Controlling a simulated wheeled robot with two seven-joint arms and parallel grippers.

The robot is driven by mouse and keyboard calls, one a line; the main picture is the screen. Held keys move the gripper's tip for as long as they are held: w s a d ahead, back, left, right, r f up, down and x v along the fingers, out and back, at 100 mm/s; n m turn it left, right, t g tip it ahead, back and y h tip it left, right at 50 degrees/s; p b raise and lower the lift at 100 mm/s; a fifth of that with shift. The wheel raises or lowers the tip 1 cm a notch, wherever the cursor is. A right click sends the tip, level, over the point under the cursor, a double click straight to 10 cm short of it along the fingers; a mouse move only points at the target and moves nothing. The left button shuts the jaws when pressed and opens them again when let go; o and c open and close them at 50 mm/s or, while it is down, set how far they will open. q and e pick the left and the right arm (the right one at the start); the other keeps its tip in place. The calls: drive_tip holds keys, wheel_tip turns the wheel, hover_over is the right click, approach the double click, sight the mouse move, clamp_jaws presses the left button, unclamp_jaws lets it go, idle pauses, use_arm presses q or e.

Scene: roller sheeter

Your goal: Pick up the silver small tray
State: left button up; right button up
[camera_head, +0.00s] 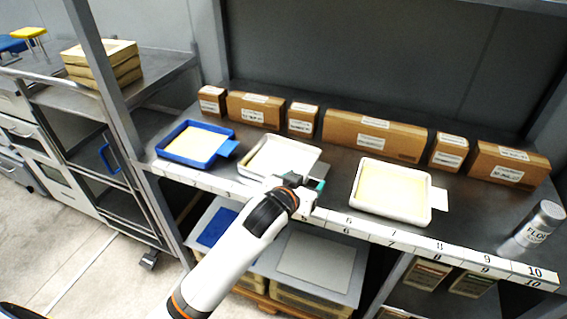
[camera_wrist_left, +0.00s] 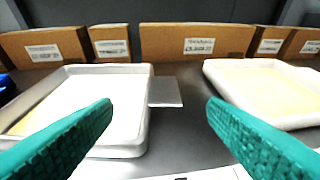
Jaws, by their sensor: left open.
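A small pale tray (camera_head: 268,149), which looks white to silver, sits on the shelf between a blue tray and a larger white tray. It holds a pale flat slab, and in the left wrist view the tray (camera_wrist_left: 146,105) stands on the left. Its flat grey tab (camera_wrist_left: 166,91) sticks out to the right, beyond and between my fingertips. My left gripper (camera_head: 316,184) is open and empty at the shelf's front, by the tray's right front corner. Its teal fingers (camera_wrist_left: 160,104) are apart and do not visibly touch the tab. My arm hides the tray's front corner in the head view.
A blue tray (camera_head: 222,151) stands left and a larger white tray (camera_head: 419,214) right. Several brown boxes (camera_head: 375,136) line the back. A flour can (camera_head: 537,224) stands at the far right. A numbered strip (camera_head: 400,240) marks the shelf's front edge.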

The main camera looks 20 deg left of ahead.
sight(318, 171)
use_arm(q)
drive_tip(key=x, duration=0.9)
drive_tip(key=shift+d+f, duration=0.2)
drive_tip(key=shift+d, duration=0.05)
drive_tip(key=shift+s, duration=0.1)
drive_tip(key=c, duration=1.3)
